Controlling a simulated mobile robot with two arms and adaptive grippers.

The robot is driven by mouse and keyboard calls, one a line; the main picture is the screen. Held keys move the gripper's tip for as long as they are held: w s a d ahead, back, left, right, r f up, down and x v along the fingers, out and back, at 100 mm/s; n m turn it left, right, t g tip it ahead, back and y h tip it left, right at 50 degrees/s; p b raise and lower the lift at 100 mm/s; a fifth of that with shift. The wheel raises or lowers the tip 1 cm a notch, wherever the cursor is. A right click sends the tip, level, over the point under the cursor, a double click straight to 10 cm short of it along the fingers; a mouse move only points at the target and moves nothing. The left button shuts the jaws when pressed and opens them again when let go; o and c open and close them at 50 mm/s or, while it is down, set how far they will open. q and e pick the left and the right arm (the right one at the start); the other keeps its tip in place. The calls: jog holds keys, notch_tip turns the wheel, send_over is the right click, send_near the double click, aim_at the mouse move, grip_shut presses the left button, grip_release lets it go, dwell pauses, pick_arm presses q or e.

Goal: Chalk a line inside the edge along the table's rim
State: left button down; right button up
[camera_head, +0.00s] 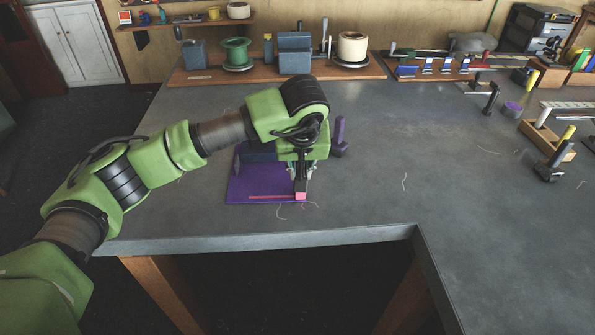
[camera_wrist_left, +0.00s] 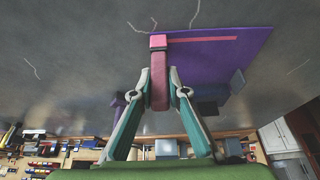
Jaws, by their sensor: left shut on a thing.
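A flat purple canvas piece (camera_head: 240,187) lies on the grey table near its front rim. A pink chalk line (camera_head: 268,197) runs just inside the canvas edge nearest the rim, from near the left corner towards the chalk; it also shows in the left wrist view (camera_wrist_left: 205,39). My left gripper (camera_head: 302,178) is shut on a pink chalk stick (camera_wrist_left: 158,85), held roughly upright between both fingers. The chalk's lower end (camera_head: 301,196) is at the right end of the line, near the canvas's right front corner. Whether it touches the cloth is unclear. My right gripper is out of view.
A dark blue block (camera_head: 258,152) sits at the canvas's back part, partly hidden by my arm. A purple upright object (camera_head: 340,136) stands just right of it. Loose threads (camera_head: 404,181) lie about. Spools and tools line the back. The table (camera_head: 420,150) is mostly clear to the right.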

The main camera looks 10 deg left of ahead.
pick_arm(q)
jog(key=shift+r+p, duration=1.65)
jog(key=shift+r, duration=1.85)
